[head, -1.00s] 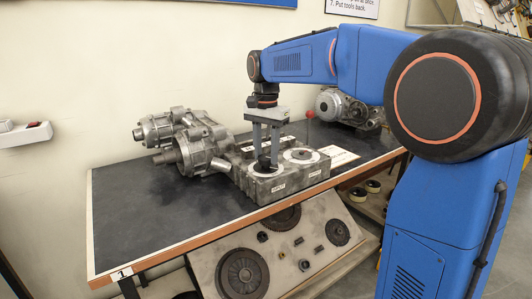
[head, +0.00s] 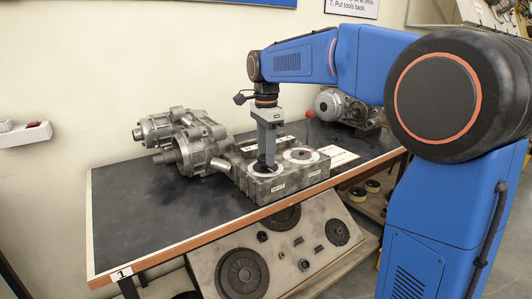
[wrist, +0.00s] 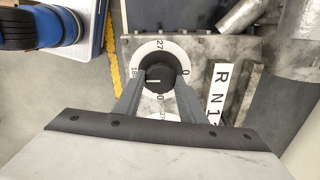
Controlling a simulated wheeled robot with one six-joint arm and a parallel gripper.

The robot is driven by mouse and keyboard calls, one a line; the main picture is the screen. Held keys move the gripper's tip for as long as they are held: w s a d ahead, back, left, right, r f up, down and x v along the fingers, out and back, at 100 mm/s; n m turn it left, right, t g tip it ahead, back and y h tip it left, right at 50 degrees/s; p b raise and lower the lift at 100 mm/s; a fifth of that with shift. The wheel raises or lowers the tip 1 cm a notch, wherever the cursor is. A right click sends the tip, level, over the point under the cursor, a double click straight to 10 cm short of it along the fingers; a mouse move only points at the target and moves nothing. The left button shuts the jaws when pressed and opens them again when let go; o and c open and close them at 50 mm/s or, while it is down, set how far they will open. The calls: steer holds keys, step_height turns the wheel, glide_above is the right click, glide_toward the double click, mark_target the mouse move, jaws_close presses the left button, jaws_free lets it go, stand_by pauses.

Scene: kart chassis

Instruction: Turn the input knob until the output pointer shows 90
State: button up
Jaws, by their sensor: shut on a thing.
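The input knob (wrist: 165,68) is black and stands in the middle of a white numbered dial ring (wrist: 146,54). A white line on the knob points left in the wrist view, roughly toward 180. My gripper (wrist: 158,80) points down with one finger on each side of the knob, shut on it; in the head view my gripper (head: 267,164) hides most of the knob. The output dial (head: 313,156) lies just right of it on the same grey gearbox block (head: 290,187). A dark pointer shows on it, but its reading is too small to tell.
A red-topped lever (head: 309,116) stands behind the output dial. A large metal gear housing (head: 195,150) adjoins the block on the left, and another machine (head: 343,104) stands behind right. The dark bench top (head: 130,215) is clear at front left.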

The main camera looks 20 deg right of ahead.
stand_by(0.3)
steer(key=o, duration=1.1)
steer(key=shift+c, duration=0.2)
step_height(320, 180, up, 17)
steer(key=shift+r, duration=0.2)
steer(key=s+d+f+n+t, duration=0.2)
steer(key=s+f+n, duration=0.6)
steer(key=s+f, duration=0.7)
steer(key=s+d+f+n+t, duration=0.2)
steer(key=s+d+f+n, duration=0.3)
steer(key=s+f, duration=1.1)
steer(key=s+n, duration=0.1)
steer(key=n, duration=0.2)
steer(key=shift+s+f+t, duration=0.2)
steer(key=shift+s+t, duration=0.1)
steer(key=shift+t, duration=0.1)
